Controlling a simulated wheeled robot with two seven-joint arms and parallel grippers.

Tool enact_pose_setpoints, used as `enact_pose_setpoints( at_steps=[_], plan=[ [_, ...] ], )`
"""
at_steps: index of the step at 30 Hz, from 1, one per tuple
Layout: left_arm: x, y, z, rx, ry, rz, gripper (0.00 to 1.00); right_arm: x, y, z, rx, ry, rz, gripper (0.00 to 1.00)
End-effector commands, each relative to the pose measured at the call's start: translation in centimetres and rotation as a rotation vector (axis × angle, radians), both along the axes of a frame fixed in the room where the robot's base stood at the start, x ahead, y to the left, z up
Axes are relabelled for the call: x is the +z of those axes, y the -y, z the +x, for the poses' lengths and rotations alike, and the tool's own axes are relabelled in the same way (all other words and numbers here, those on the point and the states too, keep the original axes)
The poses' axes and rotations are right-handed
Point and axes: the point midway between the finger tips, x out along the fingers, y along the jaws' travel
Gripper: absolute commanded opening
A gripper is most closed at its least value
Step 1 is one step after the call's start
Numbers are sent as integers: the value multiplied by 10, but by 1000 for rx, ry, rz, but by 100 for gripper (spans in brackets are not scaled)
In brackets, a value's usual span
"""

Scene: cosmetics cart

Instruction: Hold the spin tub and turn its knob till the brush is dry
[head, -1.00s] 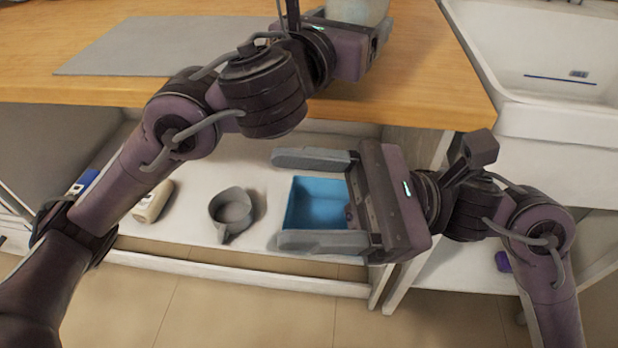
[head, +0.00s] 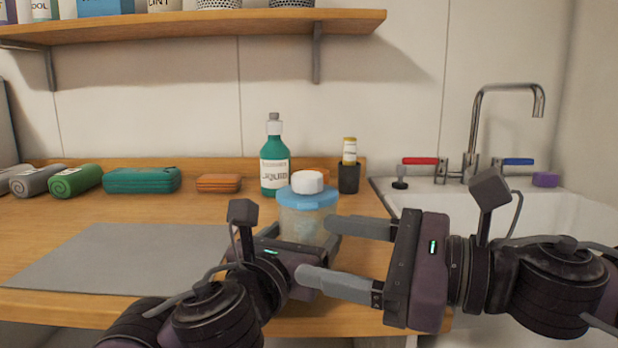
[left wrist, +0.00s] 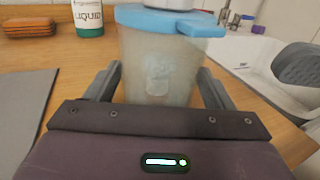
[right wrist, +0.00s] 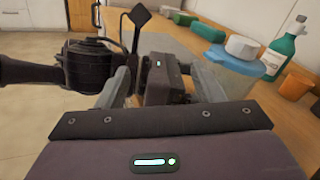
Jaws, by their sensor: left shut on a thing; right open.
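The spin tub (head: 302,222) is a cloudy clear tub with a blue lid and a white knob (head: 307,182) on top. It stands upright at the front of the wooden counter. My left gripper (head: 308,240) is shut around the tub's body; the left wrist view shows a finger on each side of the tub (left wrist: 158,65). My right gripper (head: 345,257) is open and empty, in front and to the right of the tub, lower than the knob. The right wrist view also shows the knob (right wrist: 242,46). I cannot make out a brush through the cloudy wall.
A green liquid bottle (head: 274,165) and a black cup (head: 349,178) holding a yellow-topped item stand behind the tub. A grey mat (head: 125,257) lies left. The sink (head: 480,205) is right.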

Motion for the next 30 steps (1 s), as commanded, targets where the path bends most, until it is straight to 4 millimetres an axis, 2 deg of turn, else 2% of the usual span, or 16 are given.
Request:
enact_pose_setpoints(
  at_steps=[1,4,11,17,24,30],
  plan=[
    [0,0,0,0,1,-1,44,14,17,17,-118,-16,12,61],
    [0,0,0,0,1,-1,44,32,43,41,-280,-87,77,61],
    [0,0,0,0,1,-1,44,38,56,58,-352,-221,168,61],
    [1,0,0,0,1,-1,44,38,39,74,-350,-235,176,61],
    [1,0,0,0,1,-1,44,38,3,108,-349,-235,176,61],
    [0,0,0,0,1,-1,44,38,-19,129,-350,-232,174,61]
  ],
)
